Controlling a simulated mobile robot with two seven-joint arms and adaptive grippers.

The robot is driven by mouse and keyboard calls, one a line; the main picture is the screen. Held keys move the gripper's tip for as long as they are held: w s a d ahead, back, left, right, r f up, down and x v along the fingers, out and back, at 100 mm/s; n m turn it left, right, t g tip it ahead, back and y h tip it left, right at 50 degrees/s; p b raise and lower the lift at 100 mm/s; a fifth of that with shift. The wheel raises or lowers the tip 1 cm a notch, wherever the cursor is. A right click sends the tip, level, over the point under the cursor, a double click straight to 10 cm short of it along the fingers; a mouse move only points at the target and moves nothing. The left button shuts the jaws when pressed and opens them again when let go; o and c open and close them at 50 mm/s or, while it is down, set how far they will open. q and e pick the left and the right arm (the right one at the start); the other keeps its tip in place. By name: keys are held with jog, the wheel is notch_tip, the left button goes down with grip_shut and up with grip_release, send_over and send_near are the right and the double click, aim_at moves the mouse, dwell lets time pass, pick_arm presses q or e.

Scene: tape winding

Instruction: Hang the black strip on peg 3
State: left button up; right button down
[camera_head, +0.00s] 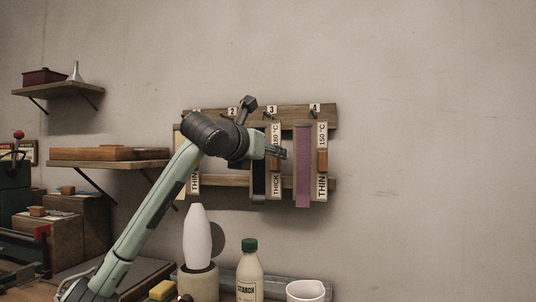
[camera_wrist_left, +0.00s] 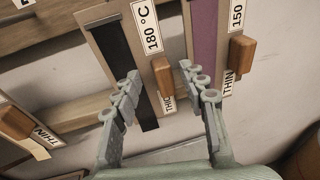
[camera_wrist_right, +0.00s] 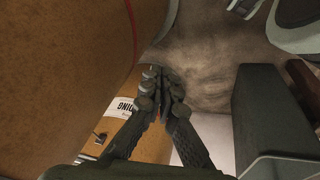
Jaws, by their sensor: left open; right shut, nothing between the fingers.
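The black strip (camera_head: 258,185) hangs down against the board labelled THICK 180 °C, under peg label 3 (camera_head: 271,110); my arm hides its upper part in the head view. In the left wrist view the black strip (camera_wrist_left: 107,55) runs along the left side of that board, its lower part passing behind my left finger. My left gripper (camera_head: 280,153) is open in front of the board, its fingertips (camera_wrist_left: 158,85) spread either side of a wooden block (camera_wrist_left: 162,76). Whether a finger touches the strip is unclear. My right gripper (camera_wrist_right: 163,82) is shut and empty, low among brown surfaces.
A purple strip (camera_head: 303,170) hangs at label 4, right of my left gripper. Below the rack stand a white cone (camera_head: 197,238), a starch bottle (camera_head: 249,272) and a white cup (camera_head: 306,291). The wall right of the rack is clear.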

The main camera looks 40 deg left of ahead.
pick_arm(q)
jog(key=v, duration=1.2)
jog(key=shift+s, duration=0.1)
